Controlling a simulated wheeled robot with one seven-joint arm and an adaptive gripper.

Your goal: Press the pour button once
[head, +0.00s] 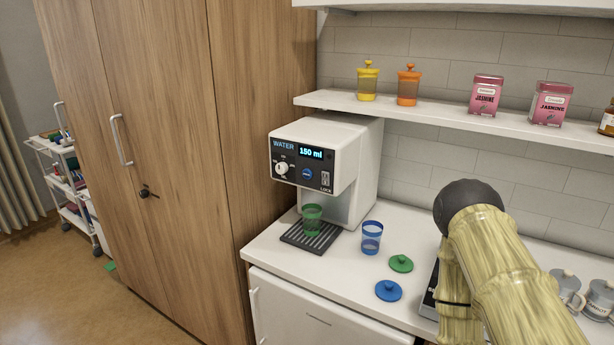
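A white water dispenser (360,155) stands on the counter against the tall wooden cabinet. Its dark front panel reads "WATER" and shows 150 ml on the display (311,154). A round blue button (307,174) sits below the display, with a white knob (281,168) to its left and a lock switch (325,179) to its right. A green cup (312,219) stands upright on the drip tray (296,238) under the dispenser. My arm shows at the lower right, well apart from the dispenser. My gripper cannot be made out.
A blue cup (371,238) stands right of the drip tray. A green lid (401,263) and a blue lid (388,291) lie on the counter (335,268). A shelf (440,116) above holds yellow and orange dispensers and pink jasmine tins. Grey canisters (598,299) stand far right.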

